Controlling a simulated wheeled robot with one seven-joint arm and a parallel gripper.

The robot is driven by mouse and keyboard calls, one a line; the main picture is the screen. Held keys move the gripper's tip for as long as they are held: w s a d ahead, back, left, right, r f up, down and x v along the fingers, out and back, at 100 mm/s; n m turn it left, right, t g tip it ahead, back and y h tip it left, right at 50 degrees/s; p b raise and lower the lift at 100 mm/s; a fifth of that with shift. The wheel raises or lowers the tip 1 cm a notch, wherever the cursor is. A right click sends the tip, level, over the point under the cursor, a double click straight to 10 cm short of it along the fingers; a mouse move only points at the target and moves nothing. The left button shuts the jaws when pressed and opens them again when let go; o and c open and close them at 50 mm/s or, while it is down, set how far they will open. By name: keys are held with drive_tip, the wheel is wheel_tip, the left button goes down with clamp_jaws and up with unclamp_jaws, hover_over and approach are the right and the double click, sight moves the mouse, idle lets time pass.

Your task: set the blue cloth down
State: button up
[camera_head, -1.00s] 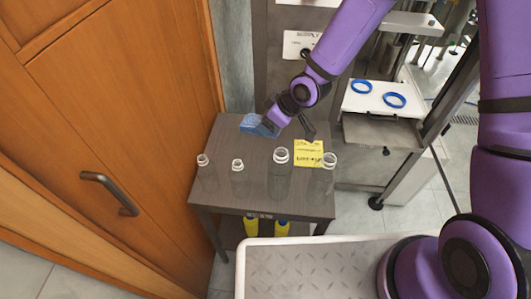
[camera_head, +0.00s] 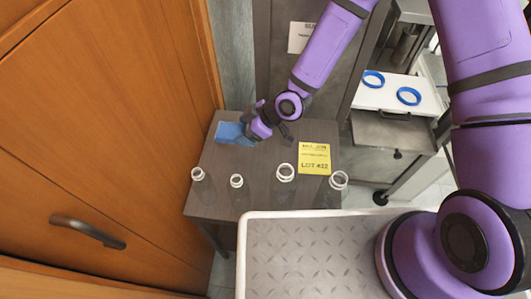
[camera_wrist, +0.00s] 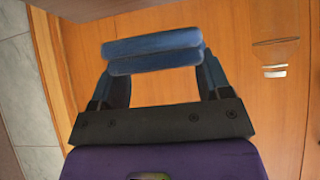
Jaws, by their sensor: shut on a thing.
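The blue cloth (camera_head: 229,132) is at the back left of the small dark table (camera_head: 222,202). My gripper (camera_head: 250,132) is shut on its right side. In the wrist view the cloth (camera_wrist: 153,42) shows as a folded blue band across the fingertips of my gripper (camera_wrist: 158,62). I cannot tell whether the cloth touches the table top or hangs just above it.
Several clear bottles stand along the table's front, among them one at the left (camera_head: 197,174) and one at the right (camera_head: 338,180). A yellow lot card (camera_head: 314,158) lies at the right. A wooden door (camera_head: 110,130) borders the left. The table's middle has free room.

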drive_tip(key=shift+f, duration=4.95)
drive_tip(key=o, duration=1.2)
drive_tip(key=shift+f, duration=0.1)
drive_tip(key=v, duration=1.2)
